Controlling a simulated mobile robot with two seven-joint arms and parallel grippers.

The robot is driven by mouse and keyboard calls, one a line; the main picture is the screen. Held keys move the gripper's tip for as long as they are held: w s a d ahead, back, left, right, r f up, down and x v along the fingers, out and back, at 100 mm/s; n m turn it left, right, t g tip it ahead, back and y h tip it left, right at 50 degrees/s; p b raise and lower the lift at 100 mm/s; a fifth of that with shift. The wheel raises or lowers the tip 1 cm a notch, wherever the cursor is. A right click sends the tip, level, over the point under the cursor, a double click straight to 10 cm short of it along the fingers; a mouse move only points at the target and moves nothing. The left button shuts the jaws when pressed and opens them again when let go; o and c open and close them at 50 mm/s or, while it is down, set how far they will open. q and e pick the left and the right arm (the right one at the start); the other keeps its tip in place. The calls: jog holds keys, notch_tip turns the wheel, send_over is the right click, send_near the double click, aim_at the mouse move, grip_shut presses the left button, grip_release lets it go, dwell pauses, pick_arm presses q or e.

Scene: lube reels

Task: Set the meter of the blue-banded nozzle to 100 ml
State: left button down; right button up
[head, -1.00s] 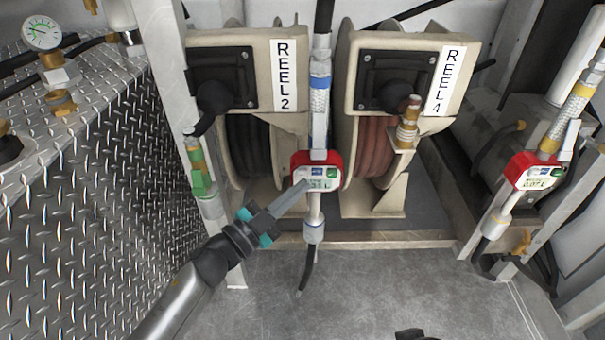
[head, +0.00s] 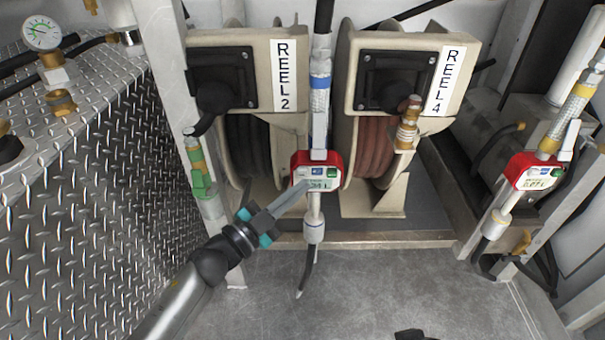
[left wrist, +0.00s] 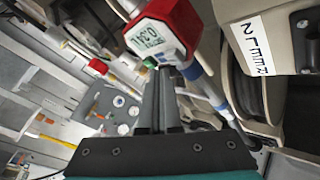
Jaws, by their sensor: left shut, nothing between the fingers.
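The blue-banded nozzle hangs upright in the middle of the head view, with its blue band (head: 320,82) above a red-cased meter (head: 298,160). The meter has a small display, a blue mark and a green button (head: 331,172). In the left wrist view the meter (left wrist: 184,22) is tilted and its display (left wrist: 148,38) seems to read 0.34 L; the green button (left wrist: 150,62) is near my fingertips. My left gripper (head: 304,187) is shut and empty, its tips at the meter's lower left front, partly covering the display. I cannot tell whether they touch.
A yellow-banded nozzle with another red meter (head: 534,171) hangs at the right. Reel 2 (head: 230,40) and reel 4 (head: 400,35) stand behind. A white post (head: 165,60) and a diamond-plate cabinet (head: 90,150) are at left. The floor in front is clear.

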aim_at(332, 173)
pick_arm(q)
jog(key=shift+w, duration=0.1)
dwell(0.3)
jog(key=shift+w, duration=0.3)
jog(key=shift+w, duration=0.75)
dwell(0.8)
jog(key=shift+s, duration=0.1)
jog(key=shift+s+p, duration=0.5)
jog(key=shift+s, duration=0.55)
jog(key=d, duration=0.6)
